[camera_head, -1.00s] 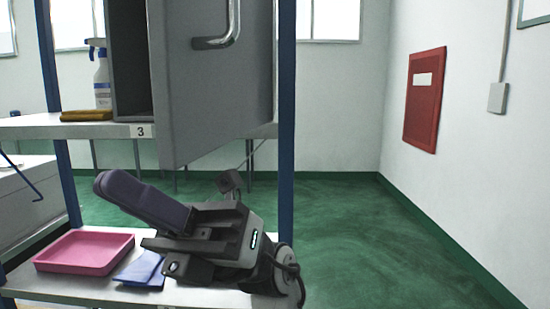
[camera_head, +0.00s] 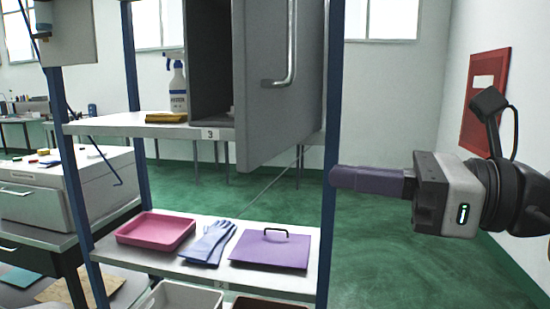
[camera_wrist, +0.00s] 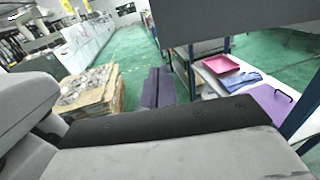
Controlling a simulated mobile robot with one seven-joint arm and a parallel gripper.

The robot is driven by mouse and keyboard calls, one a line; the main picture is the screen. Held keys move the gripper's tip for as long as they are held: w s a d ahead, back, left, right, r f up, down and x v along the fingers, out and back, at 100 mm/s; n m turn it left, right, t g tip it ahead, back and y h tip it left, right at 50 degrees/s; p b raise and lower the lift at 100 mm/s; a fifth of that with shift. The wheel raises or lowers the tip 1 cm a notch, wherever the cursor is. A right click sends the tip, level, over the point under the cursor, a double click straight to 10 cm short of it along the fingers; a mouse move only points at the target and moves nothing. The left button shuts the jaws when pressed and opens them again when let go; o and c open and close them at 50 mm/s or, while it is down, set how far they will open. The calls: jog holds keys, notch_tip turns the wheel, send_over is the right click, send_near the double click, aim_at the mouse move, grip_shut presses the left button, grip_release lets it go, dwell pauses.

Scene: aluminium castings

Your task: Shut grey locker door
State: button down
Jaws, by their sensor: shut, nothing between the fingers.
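The grey locker (camera_head: 211,60) stands on the shelf marked 3, its dark inside showing. Its grey door (camera_head: 262,110) stands open, swung out toward me at the locker's right side, with a metal bar handle (camera_head: 291,45) on its face. My gripper (camera_head: 336,178) is shut and empty, its purple fingers pointing left. In the head view it is right of the door, around the height of its lower edge; I see no clear contact. In the wrist view the fingers (camera_wrist: 158,88) show below and left of a grey panel (camera_wrist: 240,22), which looks like the door.
The lower shelf holds a pink tray (camera_head: 155,246), blue gloves (camera_head: 208,243) and a purple lid (camera_head: 268,265). Green floor on the right is open.

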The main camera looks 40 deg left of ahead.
aim_at(248, 164)
jog(key=p+x, duration=0.3)
jog(key=x, duration=0.6)
jog(key=shift+s+a, duration=0.2)
jog(key=shift+a, duration=0.1)
jog(key=shift+a, duration=0.1)
